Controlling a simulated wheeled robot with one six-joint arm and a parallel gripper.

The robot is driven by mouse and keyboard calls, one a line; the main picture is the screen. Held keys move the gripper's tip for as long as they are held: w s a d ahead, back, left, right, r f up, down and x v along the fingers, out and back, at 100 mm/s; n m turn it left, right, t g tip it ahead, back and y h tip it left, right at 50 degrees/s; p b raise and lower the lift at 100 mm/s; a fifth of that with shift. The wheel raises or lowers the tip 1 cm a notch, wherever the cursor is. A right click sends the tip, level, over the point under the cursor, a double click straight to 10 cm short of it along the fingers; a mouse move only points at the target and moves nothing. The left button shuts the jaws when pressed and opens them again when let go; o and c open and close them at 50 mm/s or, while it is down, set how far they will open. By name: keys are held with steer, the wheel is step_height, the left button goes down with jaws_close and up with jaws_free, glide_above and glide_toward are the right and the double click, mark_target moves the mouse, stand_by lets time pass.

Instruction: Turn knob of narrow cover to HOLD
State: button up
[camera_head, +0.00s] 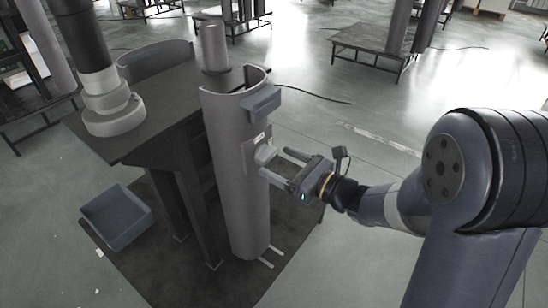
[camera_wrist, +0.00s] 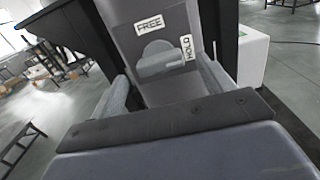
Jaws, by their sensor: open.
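The narrow cover (camera_head: 237,195) is a tall grey curved shell standing upright against the dark table. Its knob (camera_head: 265,154) sticks out of the upper part of its front. In the wrist view the knob (camera_wrist: 160,64) is a grey grip on a round base, its bar lying nearly across the picture. A FREE label (camera_wrist: 149,24) is above it and a HOLD label (camera_wrist: 187,48) to its right. I cannot tell surely which label it points at. My gripper (camera_head: 279,164) is open in front of the knob, fingers to either side, with no contact visible.
A blue-grey box (camera_head: 261,103) is fixed on the cover above the knob. The dark table (camera_head: 150,105) stands behind, with a wide curved cover (camera_head: 155,57) on it. A blue bin (camera_head: 116,216) is on the floor at left. The floor at right is mostly free.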

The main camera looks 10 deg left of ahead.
steer(key=p+v, duration=0.1)
steer(key=v, duration=0.7)
steer(key=shift+a, duration=0.1)
steer(key=b+x, duration=0.1)
steer(key=x, duration=0.9)
steer(key=shift+w+a+b, duration=0.2)
steer(key=shift+a+b, duration=0.1)
steer(key=shift+b, duration=0.05)
steer(key=shift+d+r, duration=0.1)
steer(key=shift+d, duration=0.05)
